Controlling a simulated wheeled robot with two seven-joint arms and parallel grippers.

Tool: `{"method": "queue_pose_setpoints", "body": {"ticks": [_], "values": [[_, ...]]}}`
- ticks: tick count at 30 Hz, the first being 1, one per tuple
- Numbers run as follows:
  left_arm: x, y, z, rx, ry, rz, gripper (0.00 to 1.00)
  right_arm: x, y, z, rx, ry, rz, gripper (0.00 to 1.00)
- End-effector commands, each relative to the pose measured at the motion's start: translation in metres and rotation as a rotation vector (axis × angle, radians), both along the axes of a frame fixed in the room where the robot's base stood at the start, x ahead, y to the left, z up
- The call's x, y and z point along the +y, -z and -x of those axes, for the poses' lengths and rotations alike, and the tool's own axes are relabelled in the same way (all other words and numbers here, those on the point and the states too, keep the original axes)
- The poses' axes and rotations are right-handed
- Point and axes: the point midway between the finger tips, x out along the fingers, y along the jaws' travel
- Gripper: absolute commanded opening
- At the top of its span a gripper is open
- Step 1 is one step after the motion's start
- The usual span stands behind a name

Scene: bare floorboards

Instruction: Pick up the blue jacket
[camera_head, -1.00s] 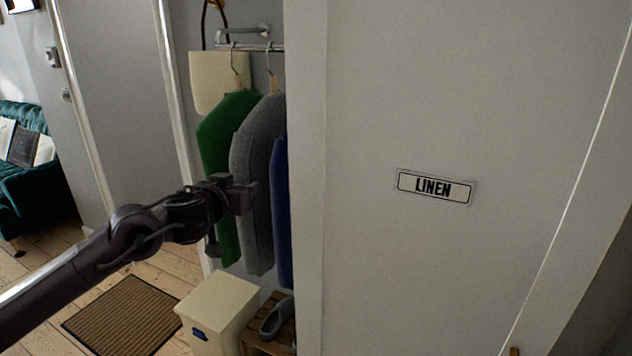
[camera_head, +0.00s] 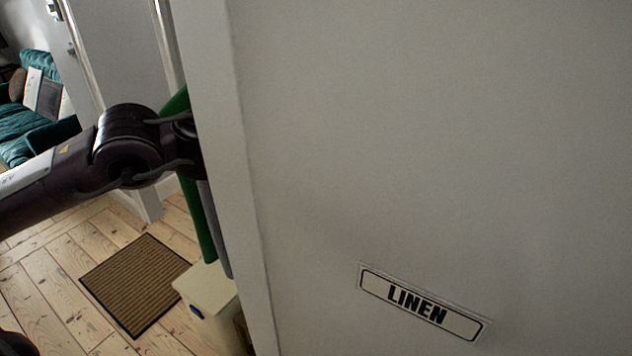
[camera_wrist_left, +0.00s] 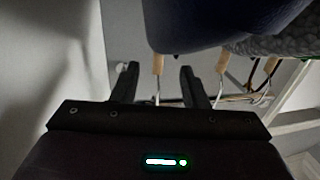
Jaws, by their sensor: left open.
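The blue jacket (camera_wrist_left: 190,24) fills the top of the left wrist view, which shows the clothes upside down. Its wooden hanger neck (camera_wrist_left: 158,64) shows between the two fingertips of my left gripper (camera_wrist_left: 160,74). The fingers are open, one on each side of the neck; I cannot tell whether either touches it. In the head view, the blue jacket and my left gripper are hidden behind the white panel, and only my left arm shows, reaching behind its edge. My right gripper is in neither view.
The white panel marked LINEN (camera_head: 330,150) fills the right of the head view. A green garment (camera_head: 200,222) and a grey garment (camera_wrist_left: 275,42) hang close by. A cream box (camera_head: 212,305) stands below. A striped mat (camera_head: 135,283) lies on open floor.

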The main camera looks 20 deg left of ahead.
Motion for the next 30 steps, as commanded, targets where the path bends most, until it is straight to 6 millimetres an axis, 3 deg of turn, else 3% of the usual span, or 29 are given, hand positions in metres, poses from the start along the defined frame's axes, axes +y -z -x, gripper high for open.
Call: {"method": "queue_pose_setpoints", "body": {"ticks": [10,19,28,30], "values": [[0.0,-0.002,-0.028,0.0,0.001,0.004,0.4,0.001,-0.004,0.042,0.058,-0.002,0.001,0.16],[0.001,-0.002,-0.068,0.0,0.001,0.004,0.4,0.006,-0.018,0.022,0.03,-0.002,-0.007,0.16],[0.002,0.0,-0.073,0.001,0.0,0.0,0.4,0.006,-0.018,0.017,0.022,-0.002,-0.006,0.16],[0.002,0.0,-0.073,0.001,0.0,0.0,0.31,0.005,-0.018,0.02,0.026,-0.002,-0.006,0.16]]}}
